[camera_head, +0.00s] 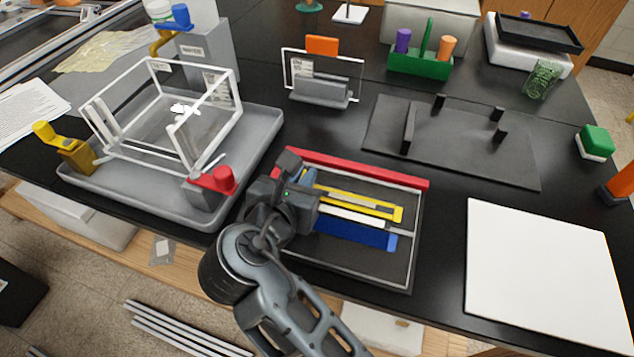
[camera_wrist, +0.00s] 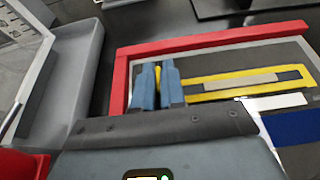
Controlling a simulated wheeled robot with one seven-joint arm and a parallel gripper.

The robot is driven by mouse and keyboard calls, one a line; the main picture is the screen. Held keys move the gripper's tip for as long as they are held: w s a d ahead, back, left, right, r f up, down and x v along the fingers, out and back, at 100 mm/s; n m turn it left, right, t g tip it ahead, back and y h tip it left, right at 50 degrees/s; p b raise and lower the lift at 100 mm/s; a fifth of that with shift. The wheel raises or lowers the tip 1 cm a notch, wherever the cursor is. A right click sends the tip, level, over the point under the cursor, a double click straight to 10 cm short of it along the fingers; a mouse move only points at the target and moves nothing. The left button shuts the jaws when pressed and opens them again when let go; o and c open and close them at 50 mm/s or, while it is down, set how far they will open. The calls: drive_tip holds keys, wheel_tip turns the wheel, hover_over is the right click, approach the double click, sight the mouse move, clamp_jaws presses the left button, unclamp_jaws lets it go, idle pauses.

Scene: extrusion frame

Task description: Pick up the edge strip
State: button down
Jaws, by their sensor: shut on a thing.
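Several flat strips lie in a shallow grey tray (camera_head: 400,272) with a red back rim. The yellow strip (camera_head: 397,213), which looks like the edge strip, has a long slot; it also shows in the wrist view (camera_wrist: 235,92). My gripper (camera_wrist: 158,88) is at the tray's left part, near the red rim. Its two fingers are shut with a narrow bit of yellow between them, at the left end of the yellow strip. My wrist hides that end in the head view. I cannot tell whether the strip is lifted.
A white strip (camera_head: 350,216) and a blue strip (camera_head: 352,234) lie beside the yellow one. A grey tray with a clear-walled frame (camera_head: 240,170) stands close on the left. A black fixture plate (camera_head: 460,150) lies behind; a white board (camera_head: 545,270) is at right.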

drive_tip(key=shift+r, duration=0.55)
wheel_tip(320, 180, up, 3)
drive_tip(key=shift+f, duration=0.1)
drive_tip(key=s+d+r, duration=0.6)
drive_tip(key=d+r, duration=0.1)
drive_tip(key=d, duration=0.2)
drive_tip(key=shift+s+d+r+p, duration=0.2)
drive_tip(key=shift+d+p, duration=0.1)
drive_tip(key=shift+d, duration=0.1)
drive_tip(key=shift+r+p, duration=1.1)
drive_tip(key=shift+p, duration=0.55)
wheel_tip(320, 180, up, 8)
drive_tip(key=p, duration=0.1)
idle(1.1)
idle(0.4)
